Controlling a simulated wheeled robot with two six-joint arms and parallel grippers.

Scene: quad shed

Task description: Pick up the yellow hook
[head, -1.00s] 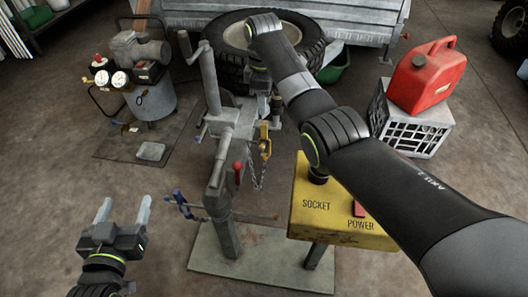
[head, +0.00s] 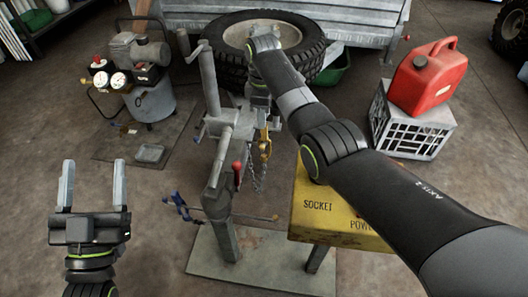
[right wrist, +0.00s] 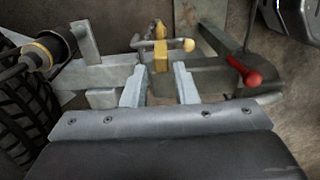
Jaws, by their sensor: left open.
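The yellow hook (head: 265,147) hangs with a chain on the right side of the grey metal stand in the head view. In the right wrist view a yellow piece (right wrist: 160,54), probably the hook's upper part, shows just beyond the fingertips. My right gripper (right wrist: 160,76) is open, its two fingers apart with the yellow piece lined up with the gap. In the head view my right arm largely hides this gripper, just above the hook. I cannot tell whether it touches anything. My left gripper (head: 92,168) is open and empty above the floor at the lower left.
The grey stand (head: 219,170) has a red-knobbed lever (head: 237,168) close to the hook. A yellow socket box (head: 318,210) stands right of it. A tyre (head: 236,62) lies behind. A compressor (head: 148,85) stands left; floor between it and the stand is clear.

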